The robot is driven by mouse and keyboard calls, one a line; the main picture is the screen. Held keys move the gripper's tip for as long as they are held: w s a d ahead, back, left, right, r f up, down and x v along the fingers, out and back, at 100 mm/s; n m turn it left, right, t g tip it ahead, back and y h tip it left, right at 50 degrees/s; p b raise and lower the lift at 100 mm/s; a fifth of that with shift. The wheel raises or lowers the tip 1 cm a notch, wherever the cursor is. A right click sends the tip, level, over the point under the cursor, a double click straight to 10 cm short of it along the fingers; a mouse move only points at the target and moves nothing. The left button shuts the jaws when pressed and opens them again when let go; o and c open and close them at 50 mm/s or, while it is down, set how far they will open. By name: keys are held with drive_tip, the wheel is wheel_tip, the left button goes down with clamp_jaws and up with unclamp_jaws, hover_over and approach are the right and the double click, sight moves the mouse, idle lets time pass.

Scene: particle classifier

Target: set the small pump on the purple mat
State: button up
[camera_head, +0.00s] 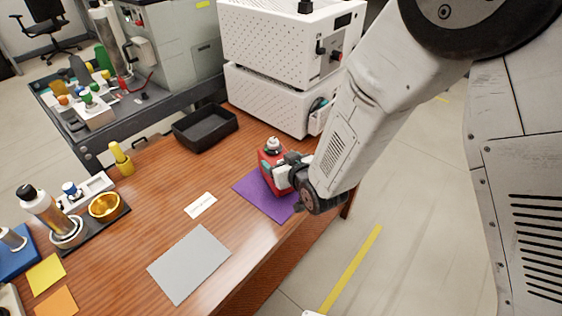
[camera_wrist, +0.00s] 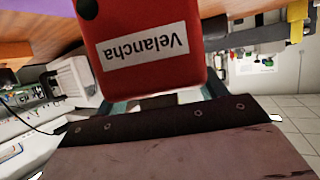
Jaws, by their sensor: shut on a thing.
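The small pump (camera_head: 270,153) is red with a white-grey top and is at the purple mat, near the mat's far edge. In the wrist view the red pump (camera_wrist: 135,75) fills the upper middle, with a white label reading "Velancha" upside down. My gripper (camera_head: 280,172) is shut on the pump from the right side. The purple mat (camera_head: 255,200) lies flat on the wooden table, partly covered by the pump and my gripper. A bit of purple also shows in the wrist view's top left. I cannot tell whether the pump's base touches the mat.
A grey mat (camera_head: 190,263) and a small white card (camera_head: 201,205) lie left of the purple mat. A black tray (camera_head: 205,126) and white perforated boxes (camera_head: 270,98) stand behind. A gold bowl (camera_head: 104,205) is at the left. The table's right edge is close to my arm.

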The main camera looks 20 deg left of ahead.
drive_tip(key=shift+w+f, duration=0.15)
drive_tip(key=shift+f, duration=0.3)
drive_tip(key=shift+f, duration=0.1)
drive_tip(key=o, duration=1.5)
drive_tip(key=shift+f, duration=0.1)
drive_tip(key=shift+c, duration=0.2)
drive_tip(key=shift+r, duration=0.2)
drive_tip(key=v, duration=1.2)
drive_tip(key=shift+f, duration=0.1)
